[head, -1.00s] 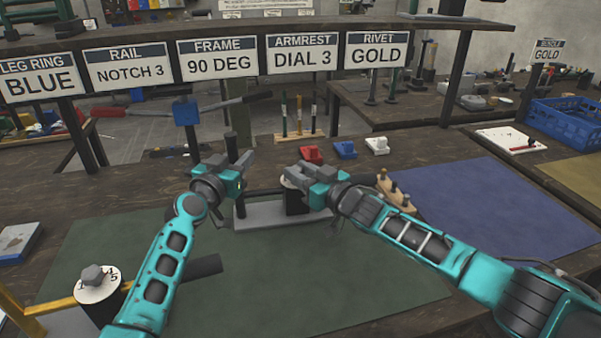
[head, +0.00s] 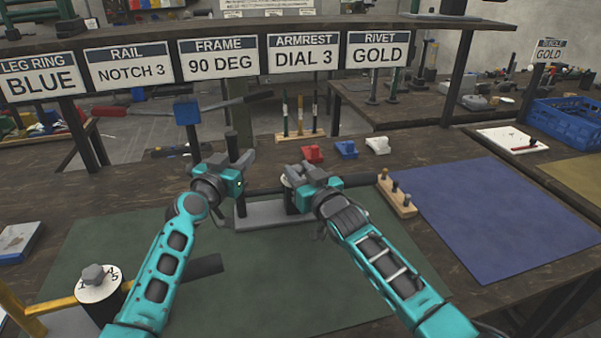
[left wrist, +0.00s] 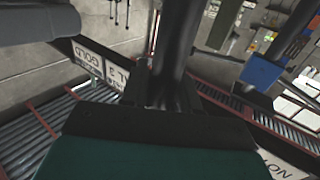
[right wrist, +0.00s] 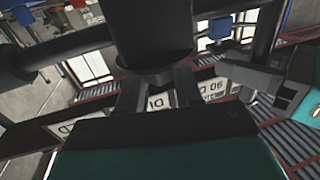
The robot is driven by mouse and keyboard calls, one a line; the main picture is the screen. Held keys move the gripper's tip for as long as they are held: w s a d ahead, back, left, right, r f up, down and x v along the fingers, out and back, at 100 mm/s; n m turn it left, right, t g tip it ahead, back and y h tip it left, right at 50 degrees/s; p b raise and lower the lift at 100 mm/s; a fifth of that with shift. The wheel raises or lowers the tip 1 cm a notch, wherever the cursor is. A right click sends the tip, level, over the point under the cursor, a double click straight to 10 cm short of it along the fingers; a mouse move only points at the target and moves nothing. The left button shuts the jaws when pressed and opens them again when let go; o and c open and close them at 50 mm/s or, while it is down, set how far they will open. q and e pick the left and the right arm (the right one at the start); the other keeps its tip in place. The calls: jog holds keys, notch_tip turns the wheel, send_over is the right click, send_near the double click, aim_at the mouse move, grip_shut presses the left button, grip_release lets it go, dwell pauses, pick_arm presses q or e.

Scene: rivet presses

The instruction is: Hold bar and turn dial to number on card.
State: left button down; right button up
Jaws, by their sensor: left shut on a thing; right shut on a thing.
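The armrest card (head: 303,56) above the bench reads DIAL 3. My left gripper (head: 236,160) is shut on the bar, which shows as a dark cylinder in the left wrist view (left wrist: 177,40). My right gripper (head: 305,174) is shut on the dial's knob; the dial's dark body fills the upper middle of the right wrist view (right wrist: 152,30).
Another dial (head: 98,284) with a grey knob stands at lower left. Red (head: 313,154), blue (head: 346,149) and white (head: 377,145) pieces lie behind the bar. A wooden peg block (head: 397,198) stands to the right. The blue mat (head: 490,215) is clear.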

jog(key=shift+a+r+m+t+h, duration=0.15)
jog(key=shift+r+m+t+h, duration=0.15)
jog(key=shift+m+h, duration=0.35)
jog(key=shift+a+r+m+t+h, duration=0.1)
jog(key=shift+r+m+t+h, duration=0.25)
jog(key=shift+h, duration=0.5)
jog(key=shift+f+h, duration=0.2)
jog(key=shift+h, duration=0.1)
jog(key=shift+s+f+m, duration=0.1)
jog(key=shift+f+m, duration=0.05)
jog(key=shift+m, duration=0.15)
jog(key=o, duration=1)
jog(key=shift+d+f, duration=0.1)
jog(key=shift+f, duration=0.15)
jog(key=shift+o, duration=0.2)
notch_tip(320, 180, up, 10)
